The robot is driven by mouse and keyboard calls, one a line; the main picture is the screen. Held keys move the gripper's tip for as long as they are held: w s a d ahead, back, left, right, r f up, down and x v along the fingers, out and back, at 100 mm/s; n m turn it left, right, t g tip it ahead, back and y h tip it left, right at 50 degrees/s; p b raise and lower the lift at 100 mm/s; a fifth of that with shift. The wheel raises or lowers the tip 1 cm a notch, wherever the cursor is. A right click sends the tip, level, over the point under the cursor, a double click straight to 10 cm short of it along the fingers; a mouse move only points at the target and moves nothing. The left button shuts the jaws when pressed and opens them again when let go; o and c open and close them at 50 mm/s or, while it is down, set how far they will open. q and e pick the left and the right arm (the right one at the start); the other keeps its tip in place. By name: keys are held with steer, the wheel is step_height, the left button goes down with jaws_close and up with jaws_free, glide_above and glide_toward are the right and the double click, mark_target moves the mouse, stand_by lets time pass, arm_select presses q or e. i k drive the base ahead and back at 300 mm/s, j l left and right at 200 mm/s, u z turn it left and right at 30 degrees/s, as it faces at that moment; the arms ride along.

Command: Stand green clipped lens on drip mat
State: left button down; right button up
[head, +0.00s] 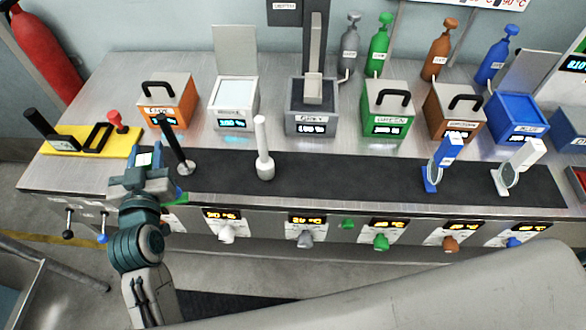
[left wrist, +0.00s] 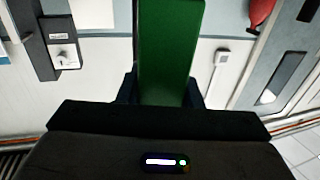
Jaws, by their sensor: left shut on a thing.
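My left gripper (head: 143,180) is over the front left edge of the counter, beside the left end of the black drip mat (head: 340,178). In the left wrist view the gripper (left wrist: 163,92) is shut on a long green piece, the green clipped lens (left wrist: 171,50), which stands out beyond the fingers. In the head view the gripper mostly hides it, with only bits of green showing beside the gripper. Whether it touches the mat cannot be told. My right gripper is not in view.
On the mat stand a black rod (head: 177,150) close to my left gripper, a white rod (head: 264,150), a blue clipped lens (head: 443,162) and a white one (head: 517,166). The mat's middle right is clear. A yellow tray (head: 75,148) lies left; coloured boxes line the back.

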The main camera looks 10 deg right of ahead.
mark_target(325, 175)
steer(key=l+u, duration=0.1)
steer(key=u, duration=0.3)
steer(key=k+l+u, duration=0.1)
steer(key=u, duration=0.25)
steer(key=k+u, duration=0.1)
steer(key=u, duration=0.3)
steer(key=l+u, duration=0.1)
steer(key=u, duration=0.3)
steer(key=k+l, duration=0.15)
steer(key=k, duration=0.35)
steer(key=k+z, duration=0.1)
steer(key=z, duration=0.9)
steer(key=k+l+z, duration=0.15)
steer(key=z, duration=0.35)
steer(key=l+z, duration=0.1)
steer(key=z, duration=0.4)
